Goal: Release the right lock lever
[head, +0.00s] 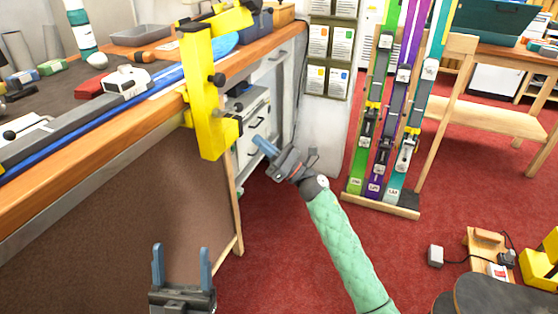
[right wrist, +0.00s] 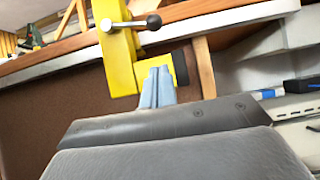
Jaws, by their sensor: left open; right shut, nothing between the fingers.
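A yellow clamp (head: 203,95) is fixed at the bench edge. In the head view, a black knob (head: 217,79) shows on the clamp's right side. My right gripper (head: 262,144) is shut and empty, below and right of the clamp, apart from it in the head view. Its closed blue fingers (right wrist: 157,84) appear below the lever in the wrist view. My left gripper (head: 180,252) is open and empty, low in front of the bench.
The wooden bench (head: 70,198) carries a long blue ski (head: 150,100), a red and white device (head: 126,80) and a grey tray (head: 140,35). Drawers (head: 255,122) stand below it. A rack of upright skis (head: 385,120) is at right. Red floor (head: 275,225) is open between.

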